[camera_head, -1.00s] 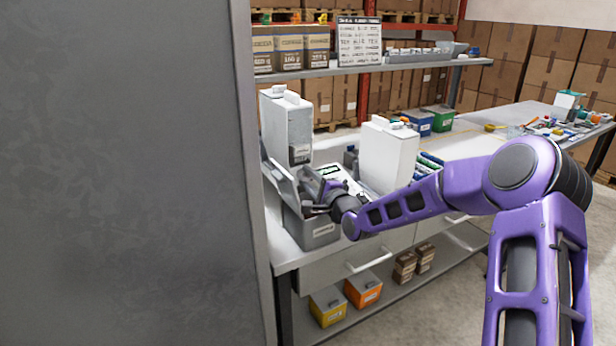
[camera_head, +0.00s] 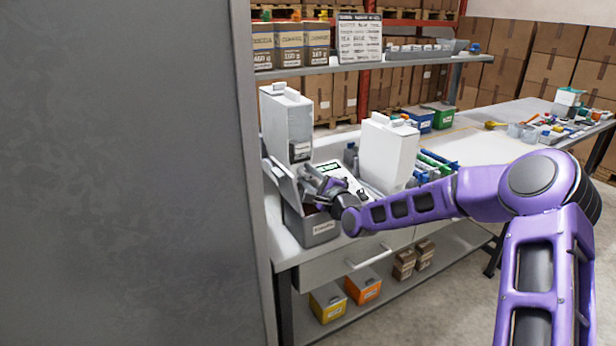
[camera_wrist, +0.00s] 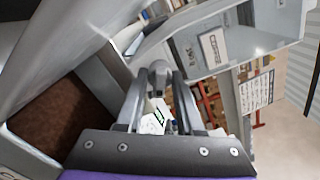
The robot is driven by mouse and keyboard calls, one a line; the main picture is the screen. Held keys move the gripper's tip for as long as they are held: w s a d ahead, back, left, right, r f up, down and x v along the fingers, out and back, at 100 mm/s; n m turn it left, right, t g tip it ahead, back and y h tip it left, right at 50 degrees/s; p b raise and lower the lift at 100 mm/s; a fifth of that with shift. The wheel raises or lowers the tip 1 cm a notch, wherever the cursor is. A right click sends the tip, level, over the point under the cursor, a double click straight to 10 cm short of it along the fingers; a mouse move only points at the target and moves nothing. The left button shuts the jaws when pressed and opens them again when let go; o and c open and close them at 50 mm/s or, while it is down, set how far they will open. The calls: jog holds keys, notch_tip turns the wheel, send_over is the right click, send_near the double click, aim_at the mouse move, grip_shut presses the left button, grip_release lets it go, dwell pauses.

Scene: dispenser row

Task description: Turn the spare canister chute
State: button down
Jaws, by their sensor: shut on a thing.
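A tall pale grey canister (camera_head: 287,125) stands at the left of the bench, with a slanted grey chute (camera_head: 282,181) below its front. My gripper (camera_head: 322,190) is at the chute, above the bin's edge. In the wrist view my gripper (camera_wrist: 158,85) is shut on a small grey knob-like part (camera_wrist: 158,68) by the chute; how it joins the chute is partly hidden by the fingers.
A second white canister (camera_head: 388,152) stands to the right, close to my forearm. A grey panel (camera_head: 130,170) blocks the left of the view. A shelf (camera_head: 390,63) with brown boxes runs above the bench. The bench's right part (camera_head: 490,145) has free room.

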jog(key=c, duration=0.9)
grip_release()
jog(key=v, duration=1.7)
jog(key=shift+s+d, duration=0.2)
